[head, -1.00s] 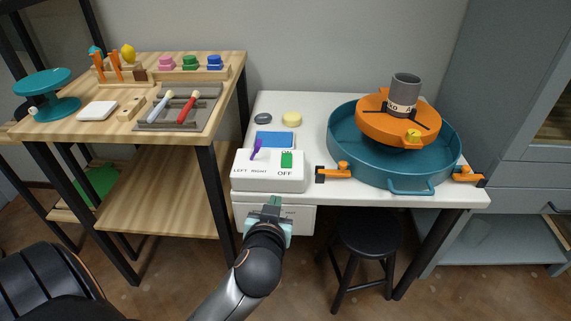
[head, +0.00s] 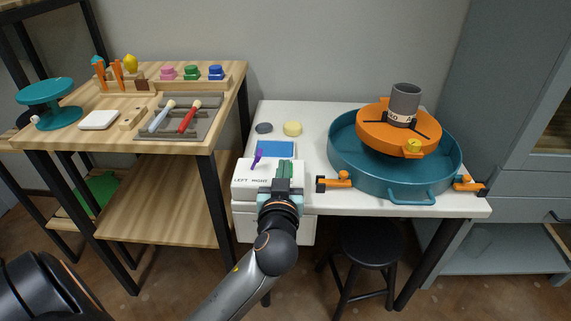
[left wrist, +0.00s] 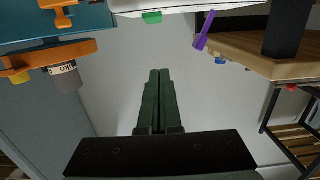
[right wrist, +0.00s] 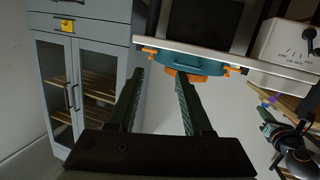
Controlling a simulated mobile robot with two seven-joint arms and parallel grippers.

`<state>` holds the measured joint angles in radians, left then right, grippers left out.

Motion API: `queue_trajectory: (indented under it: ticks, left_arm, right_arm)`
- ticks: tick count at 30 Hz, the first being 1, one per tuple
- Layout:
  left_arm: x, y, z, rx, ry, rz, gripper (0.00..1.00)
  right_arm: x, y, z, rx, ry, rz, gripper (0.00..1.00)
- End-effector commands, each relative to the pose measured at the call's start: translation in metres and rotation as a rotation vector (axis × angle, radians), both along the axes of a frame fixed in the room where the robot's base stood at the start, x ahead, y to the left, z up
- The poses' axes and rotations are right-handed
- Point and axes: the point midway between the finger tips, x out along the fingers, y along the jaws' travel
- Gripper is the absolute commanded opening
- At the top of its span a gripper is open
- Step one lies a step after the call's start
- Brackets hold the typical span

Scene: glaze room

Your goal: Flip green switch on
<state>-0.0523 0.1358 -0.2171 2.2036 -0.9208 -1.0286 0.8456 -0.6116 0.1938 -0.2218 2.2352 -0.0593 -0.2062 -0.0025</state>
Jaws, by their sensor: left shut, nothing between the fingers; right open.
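The green switch (left wrist: 152,17) shows as a small green block on the white edge at the top of the left wrist view. In the head view my left gripper (head: 284,168) covers the switch's place on the white switch box (head: 250,184), so its tilt is hidden. My left gripper's fingers are together with nothing between them; they also show in the left wrist view (left wrist: 160,75). They are at the switch; I cannot tell whether they touch it. My right gripper (right wrist: 160,76) is open and empty, away from the switch, and out of the head view.
A purple lever (head: 258,157) stands on the same box, left of my left gripper. A blue pad (head: 276,148) lies behind. A teal basin (head: 380,182) with an orange wheel (head: 370,124) fills the table's right. A wooden bench (head: 75,139) stands left.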

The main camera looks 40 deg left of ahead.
Motion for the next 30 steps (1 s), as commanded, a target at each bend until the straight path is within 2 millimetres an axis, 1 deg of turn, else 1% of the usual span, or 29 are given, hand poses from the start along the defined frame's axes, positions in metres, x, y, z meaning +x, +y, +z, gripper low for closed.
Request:
queue_trajectory:
  ticks: [1,6,9,10,12,18,21,24,30]
  left_arm:
    - [0.010,0.006,0.000,0.005,-0.003,0.001,0.00]
    - [0.042,0.027,-0.004,0.003,-0.001,0.002,0.00]
    - [0.061,0.039,-0.006,0.004,-0.001,0.004,0.00]
    - [0.059,0.037,-0.013,0.001,0.003,0.001,0.00]
    - [0.059,0.036,-0.022,0.000,0.004,0.000,0.00]
    - [0.061,0.038,-0.038,0.002,0.003,0.000,0.00]
    - [0.061,0.038,-0.043,-0.001,0.002,0.000,0.00]
    - [0.062,0.038,-0.045,0.000,0.002,0.000,0.00]
    - [0.062,0.038,-0.046,-0.001,0.002,0.000,0.00]
  right_arm:
    - [0.000,0.000,0.001,0.000,-0.006,0.001,0.50]
    - [0.001,0.000,0.007,0.000,-0.036,0.002,0.50]
    - [0.002,0.001,0.016,0.003,-0.074,0.006,0.50]
    - [0.004,0.001,0.023,0.003,-0.108,0.009,0.50]
    - [0.009,0.002,0.051,0.001,-0.208,0.022,0.50]
    - [0.007,0.004,0.083,0.001,-0.344,0.039,0.50]
    - [0.005,0.005,0.094,0.001,-0.387,0.044,0.50]
    - [0.004,0.005,0.100,0.003,-0.413,0.047,0.50]
    - [0.004,0.005,0.103,0.003,-0.422,0.049,0.50]
